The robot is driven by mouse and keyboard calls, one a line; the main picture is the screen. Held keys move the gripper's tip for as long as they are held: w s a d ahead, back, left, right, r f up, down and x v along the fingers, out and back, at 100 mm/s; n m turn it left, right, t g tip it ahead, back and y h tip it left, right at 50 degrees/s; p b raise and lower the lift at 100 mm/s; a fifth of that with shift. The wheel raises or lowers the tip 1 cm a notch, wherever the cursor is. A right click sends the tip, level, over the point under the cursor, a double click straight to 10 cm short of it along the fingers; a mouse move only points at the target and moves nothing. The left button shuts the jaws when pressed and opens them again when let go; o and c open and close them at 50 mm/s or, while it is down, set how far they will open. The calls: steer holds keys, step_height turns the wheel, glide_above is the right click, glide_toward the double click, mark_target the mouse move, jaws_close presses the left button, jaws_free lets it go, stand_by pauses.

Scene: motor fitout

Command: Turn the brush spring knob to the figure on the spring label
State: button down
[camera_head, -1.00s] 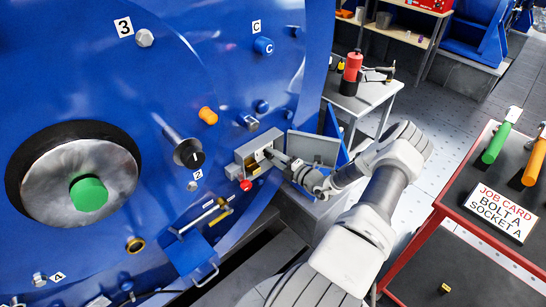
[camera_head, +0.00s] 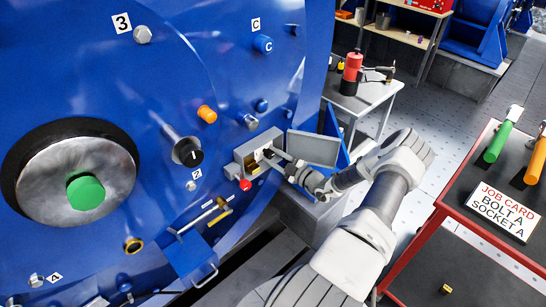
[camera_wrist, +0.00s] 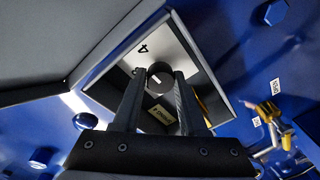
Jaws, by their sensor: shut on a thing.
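The brush spring knob (camera_wrist: 160,75) is a small dark round knob with a pale mark on its face, inside an open box in the wrist view. My gripper (camera_wrist: 158,80) is shut on it, one dark finger on each side. A figure 4 (camera_wrist: 142,48) is printed on the pale panel above the knob. A small pale label (camera_wrist: 160,113) sits below it between the fingers; its text is too small to read. In the head view my gripper (camera_head: 272,154) reaches into the grey box (camera_head: 246,150) on the blue motor; the knob is hidden there.
The box's lid (camera_head: 314,148) stands open at right. A red knob (camera_head: 245,185), a black knob (camera_head: 186,151) and a brass-coloured rod (camera_head: 218,215) are close by on the motor. A red-framed table (camera_head: 437,214) with a job card (camera_head: 503,211) stands at right.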

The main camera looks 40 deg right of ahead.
steer(key=shift+m, duration=0.3)
steer(key=shift+c, duration=2.3)
jaws_free()
steer(key=s+d+p, duration=0.2)
steer(key=s+d, duration=0.1)
steer(key=s, duration=1.4)
steer(key=shift+r, duration=0.1)
